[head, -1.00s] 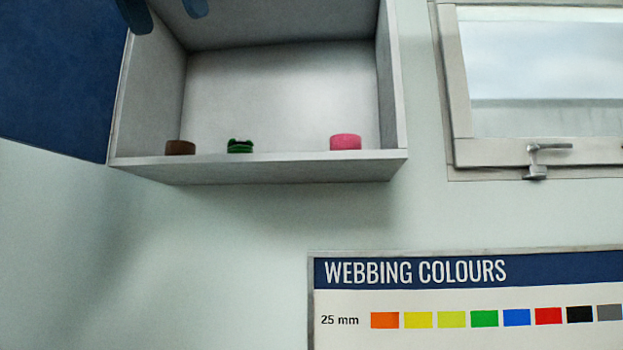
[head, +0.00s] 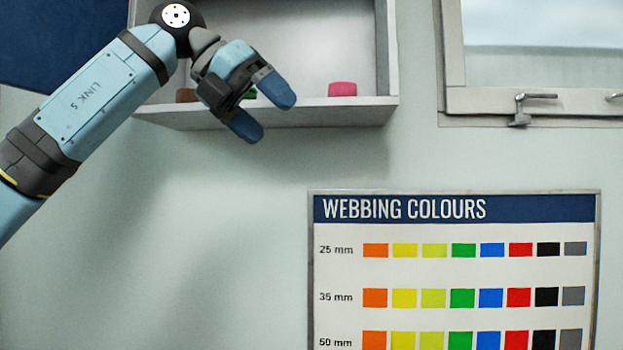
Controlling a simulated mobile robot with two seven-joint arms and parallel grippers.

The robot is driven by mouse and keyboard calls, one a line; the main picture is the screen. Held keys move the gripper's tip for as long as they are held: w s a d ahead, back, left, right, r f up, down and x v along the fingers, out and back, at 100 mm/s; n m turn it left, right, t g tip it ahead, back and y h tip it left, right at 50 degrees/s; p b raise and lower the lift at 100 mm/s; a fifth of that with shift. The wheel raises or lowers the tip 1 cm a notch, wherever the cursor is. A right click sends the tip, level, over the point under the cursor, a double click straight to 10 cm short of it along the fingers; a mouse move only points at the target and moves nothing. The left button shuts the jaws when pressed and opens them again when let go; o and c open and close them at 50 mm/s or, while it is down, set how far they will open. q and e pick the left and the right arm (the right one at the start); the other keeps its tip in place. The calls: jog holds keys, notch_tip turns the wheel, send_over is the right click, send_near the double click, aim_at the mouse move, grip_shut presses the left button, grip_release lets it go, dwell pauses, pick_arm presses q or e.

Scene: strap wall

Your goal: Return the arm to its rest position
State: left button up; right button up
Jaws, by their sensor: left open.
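My left gripper (head: 268,116) is at the end of my left arm, which comes in from the left side of the head view. Its two blue fingertips are apart with nothing between them. It is in front of the lower edge of the open wall cabinet (head: 350,112) and points down to the right. My right gripper is not in view.
On the cabinet floor are a pink roll (head: 342,89), a green roll (head: 250,94) and a brown roll (head: 186,95), the last two partly hidden by my arm. The blue door (head: 50,40) stands open at left. A window (head: 530,100) and colour chart (head: 450,209) are at right.

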pick_arm(q)
jog(key=w+d+f+g+h, duration=0.1)
jog(key=d+f+g+h, duration=0.15)
jog(key=f, duration=0.45)
jog(key=w+d+f+n+g+h, duration=0.15)
jog(key=f+h, duration=0.25)
jog(key=f, duration=0.4)
jog(key=w+d+f+m+g+h, duration=0.1)
jog(key=d+f+g+h, duration=0.15)
jog(key=f, duration=0.45)
jog(key=a+f+n+t, duration=0.4)
jog(key=f+n+t, duration=0.6)
jog(key=f+n, duration=0.4)
jog(key=a+f+n+t, duration=0.4)
jog(key=f+n+t, duration=0.75)
jog(key=f, duration=0.45)
jog(key=s+a+f+n+y, duration=0.3)
jog(key=s+f+n+y, duration=0.25)
jog(key=f, duration=0.45)
jog(key=s+a+f+n+y, duration=0.4)
jog(key=f+n+y, duration=0.15)
jog(key=f, duration=0.45)
jog(key=s+a+f+n+g+y, duration=0.2)
jog(key=s+f+g, duration=0.1)
jog(key=s+f, duration=0.5)
jog(key=s+a+f+n+g+y, duration=0.2)
jog(key=s+f, duration=0.6)
jog(key=s, duration=0.4)
jog(key=shift+a+g, duration=0.6)
jog(key=shift+g, duration=0.3)
